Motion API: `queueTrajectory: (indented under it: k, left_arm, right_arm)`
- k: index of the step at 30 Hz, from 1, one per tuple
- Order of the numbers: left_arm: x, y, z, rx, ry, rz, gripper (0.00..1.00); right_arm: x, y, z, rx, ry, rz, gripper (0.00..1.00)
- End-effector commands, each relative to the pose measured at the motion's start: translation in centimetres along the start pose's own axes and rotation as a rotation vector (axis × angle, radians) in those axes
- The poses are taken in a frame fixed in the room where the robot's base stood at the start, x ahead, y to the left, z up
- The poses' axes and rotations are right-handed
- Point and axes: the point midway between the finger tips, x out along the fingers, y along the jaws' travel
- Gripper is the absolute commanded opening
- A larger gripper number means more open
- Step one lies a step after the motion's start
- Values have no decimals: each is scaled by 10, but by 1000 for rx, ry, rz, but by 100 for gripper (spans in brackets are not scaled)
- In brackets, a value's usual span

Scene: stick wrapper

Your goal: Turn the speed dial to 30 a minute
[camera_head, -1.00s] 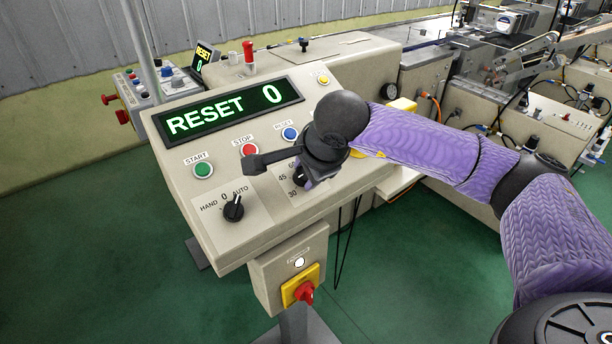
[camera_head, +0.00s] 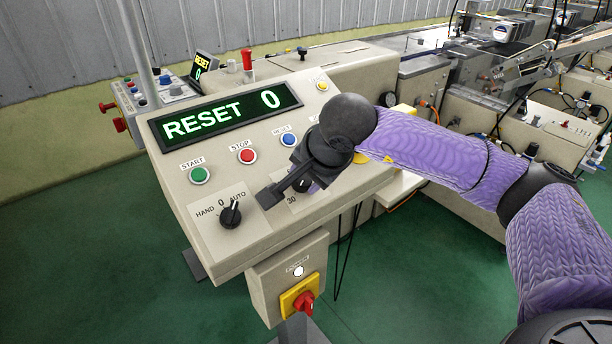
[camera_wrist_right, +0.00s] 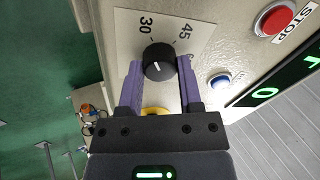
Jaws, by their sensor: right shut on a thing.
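The speed dial is a black round knob (camera_wrist_right: 158,62) with a short white pointer line on its face, on a pale label plate marked 30 and 45 in the right wrist view. My right gripper (camera_wrist_right: 158,75) has its two purple fingers on either side of the knob, shut on it. In the head view my right gripper (camera_head: 305,183) covers most of the dial and its scale; only the 30 mark shows clearly. Which mark the pointer meets is hard to tell. My left gripper is not in view.
The sloped panel also holds a green START button (camera_head: 199,175), a red STOP button (camera_head: 247,156), a blue RESET button (camera_head: 289,138) and a HAND/AUTO switch (camera_head: 230,214). The display (camera_head: 226,114) reads RESET 0. A red-yellow main switch (camera_head: 302,299) sits below.

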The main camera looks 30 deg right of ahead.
Motion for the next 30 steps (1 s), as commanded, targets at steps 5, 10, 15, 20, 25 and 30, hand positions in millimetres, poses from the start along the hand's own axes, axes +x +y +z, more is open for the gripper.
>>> queueTrajectory:
  k: [5, 10, 15, 20, 25, 30]
  left_arm:
    - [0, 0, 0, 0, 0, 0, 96]
    - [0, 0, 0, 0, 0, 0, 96]
    - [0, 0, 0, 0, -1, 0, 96]
    - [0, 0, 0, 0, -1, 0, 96]
    - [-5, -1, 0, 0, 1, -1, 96]
    - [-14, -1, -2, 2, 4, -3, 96]
  right_arm:
    - [-1, -1, 0, 1, 0, -3, 0]
    - [-1, -1, 0, 1, 0, -3, 60]
    - [0, 0, 0, 1, 0, -2, 80]
    - [0, 0, 0, 1, 0, -1, 80]
    - [-22, -1, -1, 0, 2, -3, 80]
    - [-67, -2, -1, 0, 3, -5, 80]
